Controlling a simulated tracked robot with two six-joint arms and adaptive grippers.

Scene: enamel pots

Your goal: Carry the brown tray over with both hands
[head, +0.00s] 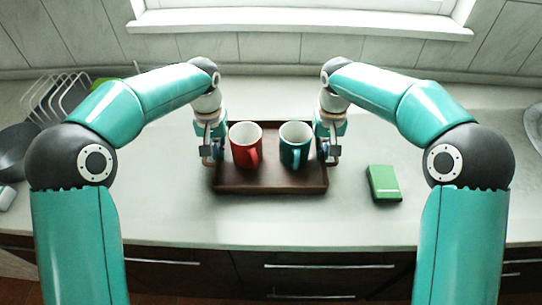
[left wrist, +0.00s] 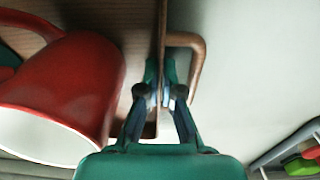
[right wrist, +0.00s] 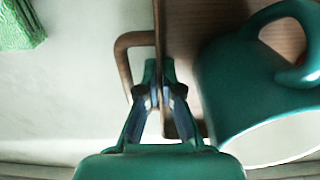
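The brown tray (head: 270,187) lies on the counter in the middle of the head view. A red mug (head: 246,152) stands upright on its left half and a teal mug (head: 294,152) on its right half. My left gripper (left wrist: 161,82) is shut on the tray's left side wall, one finger on each side, beside the loop handle (left wrist: 200,60). My right gripper (right wrist: 159,82) is shut on the tray's right side wall in the same way, beside the other handle (right wrist: 122,60). In the head view both grippers point down at the tray's sides, and the fingertips are partly hidden.
A green box (head: 383,184) lies on the counter right of the tray. A wire rack (head: 62,92) and a dark pan (head: 15,150) are at the left, a sink edge (head: 536,125) at the right. The counter in front of the tray is clear.

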